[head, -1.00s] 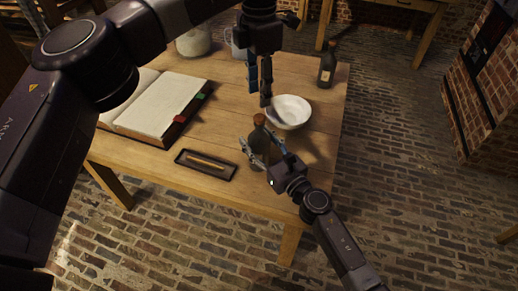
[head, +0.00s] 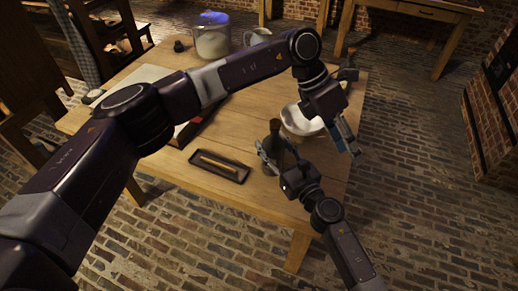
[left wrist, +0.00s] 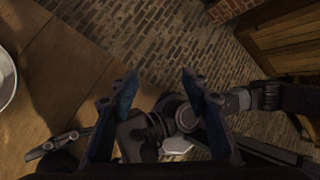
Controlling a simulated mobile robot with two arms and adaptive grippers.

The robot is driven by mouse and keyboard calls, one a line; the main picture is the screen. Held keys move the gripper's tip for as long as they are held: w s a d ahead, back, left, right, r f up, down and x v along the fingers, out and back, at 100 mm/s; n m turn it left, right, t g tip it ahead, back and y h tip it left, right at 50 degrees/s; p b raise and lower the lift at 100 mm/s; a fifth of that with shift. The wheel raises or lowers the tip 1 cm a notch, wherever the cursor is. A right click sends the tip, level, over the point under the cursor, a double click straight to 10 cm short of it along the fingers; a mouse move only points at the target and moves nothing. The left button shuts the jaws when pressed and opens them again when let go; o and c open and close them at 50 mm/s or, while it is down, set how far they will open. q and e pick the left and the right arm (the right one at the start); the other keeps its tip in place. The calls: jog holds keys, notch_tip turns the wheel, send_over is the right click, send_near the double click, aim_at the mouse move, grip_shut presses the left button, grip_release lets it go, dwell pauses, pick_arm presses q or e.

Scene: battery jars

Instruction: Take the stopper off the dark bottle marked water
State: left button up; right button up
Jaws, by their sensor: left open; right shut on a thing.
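A dark bottle (head: 276,136) stands upright near the table's front right corner, in front of the white bowl. Its neck top looks dark, with no brown stopper showing on it; its label is not readable. My right gripper (head: 271,153) is shut around the bottle's body from the front. My left gripper (head: 346,137) is open, at the table's right edge, to the right of the bottle and apart from it. In the left wrist view its fingers (left wrist: 160,88) are spread with nothing held between them; my right arm shows below. I cannot make out the stopper anywhere.
The white bowl (head: 296,122) stands just behind the bottle. A pen tray (head: 220,167) lies left of it. The open book is mostly behind my left arm. A second dark bottle (head: 346,74) is partly hidden at the back right. A glass jar (head: 211,42) stands at the back.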

pick_arm(q)
jog(key=s+d+r+n+g+h, duration=0.2)
jog(key=s+d+r+n+h, duration=0.2)
jog(key=s+d+r+h, duration=0.55)
notch_tip(320, 180, up, 8)
jog(key=w+a+f+n+t+h, duration=0.1)
jog(key=w+n+t+h, duration=0.1)
jog(key=n+t+h, duration=0.7)
jog(key=w+a+r+n+t+y, duration=0.1)
jog(key=w+a+n+t+y, duration=0.4)
jog(key=n, duration=0.6)
jog(key=n+t+y, duration=0.6)
jog(key=n+y, duration=0.9)
jog(key=n, duration=0.7)
send_near(273, 126)
jog(key=x, duration=1.1)
jog(key=shift+w+d+f, duration=0.1)
jog(key=shift+w+d, duration=0.05)
jog(key=shift+w, duration=0.15)
jog(key=shift+c, duration=0.7)
grip_shut()
